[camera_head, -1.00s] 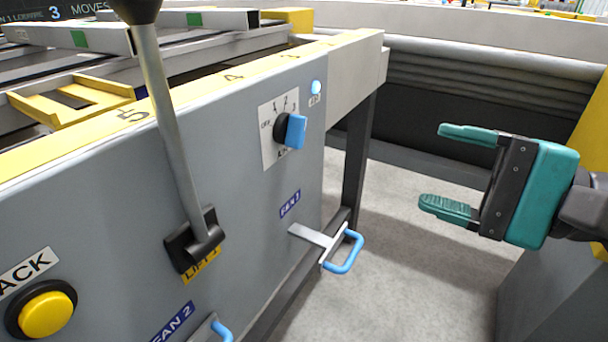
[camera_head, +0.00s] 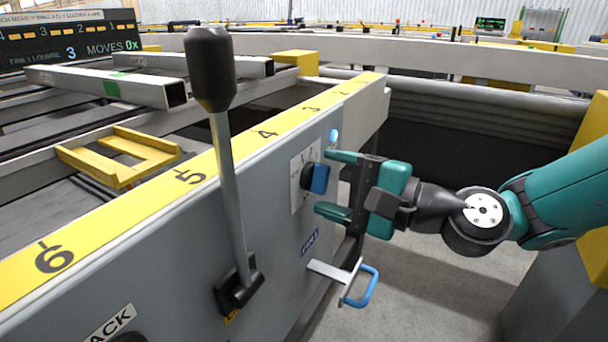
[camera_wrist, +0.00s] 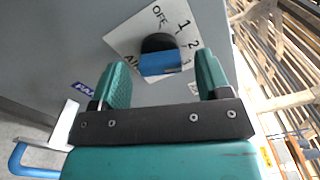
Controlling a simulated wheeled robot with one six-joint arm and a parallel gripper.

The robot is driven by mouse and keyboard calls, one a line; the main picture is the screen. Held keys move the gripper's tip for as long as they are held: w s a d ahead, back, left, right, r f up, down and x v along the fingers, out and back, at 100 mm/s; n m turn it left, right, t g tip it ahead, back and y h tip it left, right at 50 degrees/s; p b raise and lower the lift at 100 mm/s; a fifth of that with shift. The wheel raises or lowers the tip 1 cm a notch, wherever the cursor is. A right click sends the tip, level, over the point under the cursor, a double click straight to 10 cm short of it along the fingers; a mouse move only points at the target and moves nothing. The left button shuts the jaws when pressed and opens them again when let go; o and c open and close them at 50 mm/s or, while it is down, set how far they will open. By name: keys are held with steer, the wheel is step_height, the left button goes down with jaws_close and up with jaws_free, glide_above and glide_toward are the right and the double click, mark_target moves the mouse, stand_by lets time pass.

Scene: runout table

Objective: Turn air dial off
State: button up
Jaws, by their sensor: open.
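The air dial is a black knob with a blue grip (camera_head: 320,179) on a white plate (camera_head: 296,184) fixed to the grey panel. In the wrist view the dial's blue grip (camera_wrist: 160,64) lies between and just beyond the fingertips. The plate (camera_wrist: 122,36) there shows OFF, 1, 2 and part of AIR. My gripper (camera_head: 330,182) is open, with green fingers pointing at the panel, one above and one below the dial in the head view. It also shows in the wrist view (camera_wrist: 163,72). I cannot tell whether a finger touches the dial.
A lever with a black handle (camera_head: 210,70) rises left of the dial. A blue fan handle (camera_head: 362,287) juts out below my gripper. A light blue lamp (camera_head: 333,136) sits above the dial. A yellow post (camera_head: 597,190) stands at the right. Grey floor (camera_head: 420,270) is clear below.

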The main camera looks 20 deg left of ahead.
steer(key=shift+a, duration=0.55)
steer(key=c, duration=0.9)
